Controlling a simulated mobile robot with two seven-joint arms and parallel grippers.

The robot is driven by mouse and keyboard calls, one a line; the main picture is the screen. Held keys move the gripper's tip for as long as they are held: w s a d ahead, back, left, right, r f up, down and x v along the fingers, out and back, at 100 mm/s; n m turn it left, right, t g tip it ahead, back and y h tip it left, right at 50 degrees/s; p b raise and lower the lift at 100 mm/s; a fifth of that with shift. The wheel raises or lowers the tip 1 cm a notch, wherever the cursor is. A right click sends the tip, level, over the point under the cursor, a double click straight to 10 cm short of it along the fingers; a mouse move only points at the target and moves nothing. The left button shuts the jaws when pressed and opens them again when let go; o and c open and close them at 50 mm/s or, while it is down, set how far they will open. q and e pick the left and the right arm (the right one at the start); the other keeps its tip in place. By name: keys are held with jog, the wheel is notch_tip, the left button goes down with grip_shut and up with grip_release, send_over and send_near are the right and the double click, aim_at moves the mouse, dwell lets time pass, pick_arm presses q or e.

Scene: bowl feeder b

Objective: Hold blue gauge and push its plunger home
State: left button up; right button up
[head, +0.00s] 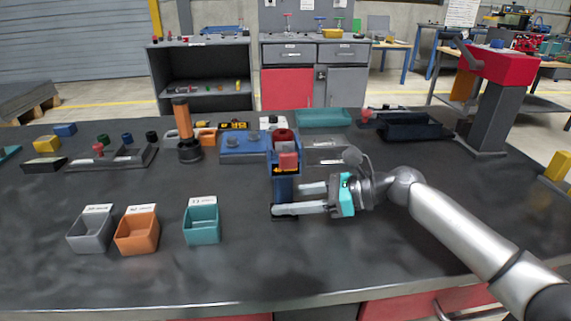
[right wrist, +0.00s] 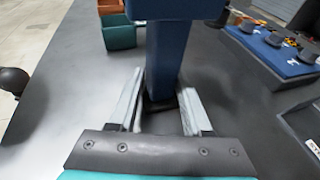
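The blue gauge (head: 284,185) stands upright near the middle of the table, a blue post on a dark foot. It has a red round top (head: 283,135) and a red block (head: 288,160) on its front; I cannot tell how far its plunger is in. My right gripper (head: 285,199) reaches in from the right, low on the post. In the right wrist view the post (right wrist: 166,65) stands between the two open fingers (right wrist: 162,88), with some space showing beside it. The gauge's upper part is outside that view. My left gripper is not in view.
Grey (head: 90,234), orange (head: 137,235) and teal (head: 201,222) bins stand at the front left. A blue fixture block (head: 240,147) and a black-and-orange post (head: 186,135) stand behind. A clear tray (head: 325,151) lies right of the gauge. The front right tabletop is free.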

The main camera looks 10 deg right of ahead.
grip_shut()
jog(key=shift+c, duration=0.6)
grip_release()
grip_shut()
dwell(0.7)
